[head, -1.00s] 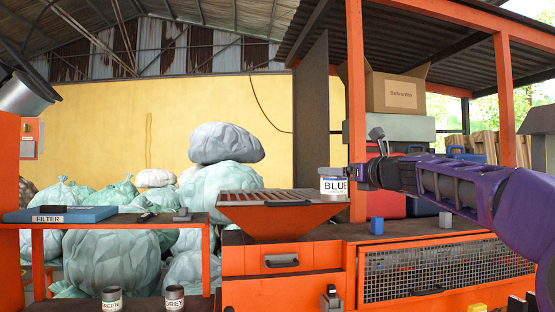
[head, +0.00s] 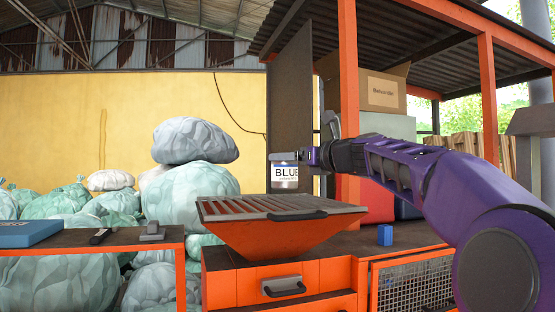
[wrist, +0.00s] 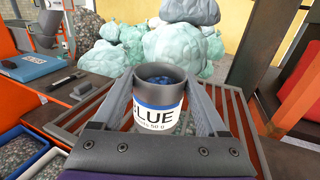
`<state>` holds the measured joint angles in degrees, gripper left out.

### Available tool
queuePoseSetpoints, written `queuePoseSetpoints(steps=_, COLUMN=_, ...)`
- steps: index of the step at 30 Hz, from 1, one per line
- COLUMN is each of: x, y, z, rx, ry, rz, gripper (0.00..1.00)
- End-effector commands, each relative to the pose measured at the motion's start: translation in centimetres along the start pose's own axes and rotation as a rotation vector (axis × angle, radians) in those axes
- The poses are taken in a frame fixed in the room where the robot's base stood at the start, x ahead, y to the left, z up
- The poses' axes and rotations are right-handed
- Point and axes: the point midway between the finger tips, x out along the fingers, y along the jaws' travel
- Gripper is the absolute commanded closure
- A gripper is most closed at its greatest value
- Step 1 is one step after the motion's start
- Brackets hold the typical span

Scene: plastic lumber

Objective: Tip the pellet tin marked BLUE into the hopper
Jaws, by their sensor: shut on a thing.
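The tin marked BLUE (head: 285,172) is upright in the head view, held just above the right part of the hopper. In the wrist view the tin (wrist: 158,103) shows blue pellets inside its open top. My gripper (head: 303,158) is shut on the tin; in the wrist view its two fingers (wrist: 160,108) press on either side of it. The orange hopper (head: 285,238) has a slatted grate on top with a black handle at its front edge. In the wrist view the grate (wrist: 92,112) spreads beneath and around the tin.
A side table with a blue filter box (head: 28,232) and small tools stands at the left. Large pale bags (head: 195,190) are piled behind. An orange post (head: 348,110) rises right of the hopper. A small blue block (head: 385,235) lies on the bench.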

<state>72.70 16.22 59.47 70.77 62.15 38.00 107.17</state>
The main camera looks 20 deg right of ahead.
Motion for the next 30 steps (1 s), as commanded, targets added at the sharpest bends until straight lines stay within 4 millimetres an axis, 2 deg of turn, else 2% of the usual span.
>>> queuePoseSetpoints(steps=5, x=0.0, y=-0.1, z=-0.1, rx=-0.053, ry=0.019, rz=-0.001, gripper=0.83)
queuePoseSetpoints(steps=8, x=-0.1, y=-0.1, z=-0.4, rx=-0.149, ry=0.054, rz=0.0, gripper=0.83)
queuePoseSetpoints(steps=21, x=-0.1, y=-0.3, z=-3.9, rx=-0.811, ry=0.296, rz=0.001, gripper=0.83)
queuePoseSetpoints(steps=30, x=-0.1, y=-0.3, z=-5.8, rx=-1.194, ry=0.434, rz=0.002, gripper=0.83)
